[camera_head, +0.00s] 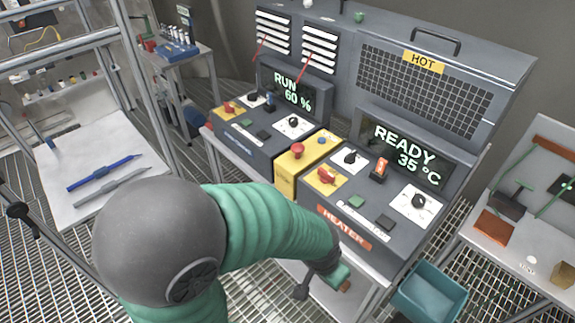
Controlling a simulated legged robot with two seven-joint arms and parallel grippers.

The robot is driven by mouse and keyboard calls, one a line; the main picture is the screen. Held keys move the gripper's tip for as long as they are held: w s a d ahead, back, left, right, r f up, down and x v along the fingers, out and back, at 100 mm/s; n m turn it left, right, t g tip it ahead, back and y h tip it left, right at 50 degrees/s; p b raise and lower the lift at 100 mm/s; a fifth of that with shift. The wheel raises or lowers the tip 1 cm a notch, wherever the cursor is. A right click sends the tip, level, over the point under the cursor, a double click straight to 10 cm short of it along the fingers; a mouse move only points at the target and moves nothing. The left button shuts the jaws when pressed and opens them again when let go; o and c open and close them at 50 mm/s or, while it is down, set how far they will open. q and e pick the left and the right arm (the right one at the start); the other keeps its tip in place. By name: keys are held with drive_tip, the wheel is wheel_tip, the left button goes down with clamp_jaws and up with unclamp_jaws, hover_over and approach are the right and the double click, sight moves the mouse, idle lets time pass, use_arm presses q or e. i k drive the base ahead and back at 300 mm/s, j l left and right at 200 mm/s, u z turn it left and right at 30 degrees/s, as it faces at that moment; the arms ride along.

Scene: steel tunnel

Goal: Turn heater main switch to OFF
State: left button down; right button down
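The heater panel (372,222) stands at the centre right with a red HEATER label (343,230). Its display (408,153) reads READY 35 °C. A red rotary switch (326,174) sits on a yellow plate at the panel's upper left; it looks like the main switch, though its small lettering is unreadable. An orange-red rocker (380,168) sits to its right. My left arm reaches in from the lower left in a green sleeve. My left gripper (322,286) is low, in front of the heater panel's lower edge, apart from the switches. Its finger opening is unclear. My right gripper is out of view.
Left of the heater is a second panel (262,140) reading RUN 60 %. A yellow box with a red button (297,150) stands between them. A teal bin (430,292) is on the floor grating at right. A bench (525,240) stands far right, a white table (92,165) left.

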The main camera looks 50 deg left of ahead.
sight(325, 177)
drive_tip(key=u, duration=1.15)
